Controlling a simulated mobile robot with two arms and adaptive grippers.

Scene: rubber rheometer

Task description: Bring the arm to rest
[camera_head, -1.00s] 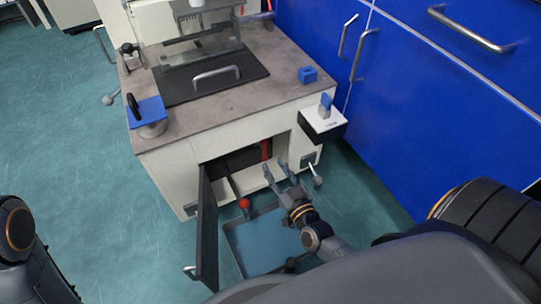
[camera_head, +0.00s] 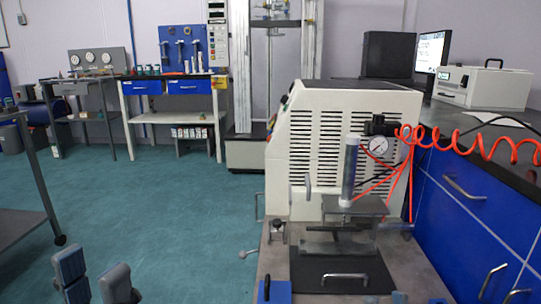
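My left gripper (camera_head: 93,276) shows at the bottom left edge of the head view. Its two grey fingers stand apart with nothing between them. Floor lies behind it, and it touches nothing that I can see. The rheometer (camera_head: 340,135), a cream machine with a vented housing, stands at centre right. Its lower front is cut off by the bottom edge.
A grey table (camera_head: 25,222) stands at the left, near my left gripper. A blue-fronted counter (camera_head: 445,215) runs along the right. Workbenches (camera_head: 175,88) line the back wall. Green floor (camera_head: 170,200) between them is open.

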